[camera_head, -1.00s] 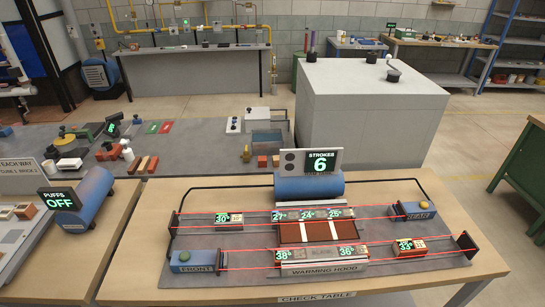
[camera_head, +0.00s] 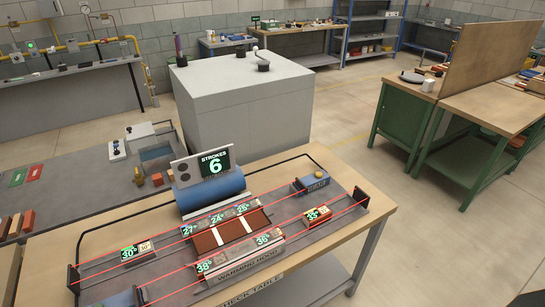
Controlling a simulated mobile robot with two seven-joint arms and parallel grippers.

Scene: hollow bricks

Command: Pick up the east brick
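A small reddish-brown brick with a pale top and a green 33° readout (camera_head: 318,215) lies at the right end of the check table rig, near the red lines. Another brick with a 30° readout (camera_head: 137,251) lies at the left end. No label in view names either one east. Between them stands the warming hood (camera_head: 240,262) with readouts of 38° and 36°. Behind it is a red-brown plate with white stripes (camera_head: 222,236). Neither of my grippers is in view.
A blue cylinder (camera_head: 210,194) and a STROKES 6 display (camera_head: 215,162) stand behind the rig. The check table (camera_head: 372,225) has a bare right edge. Open floor (camera_head: 440,255) lies to its right, before a green bench (camera_head: 400,120). A grey block (camera_head: 240,105) stands behind.

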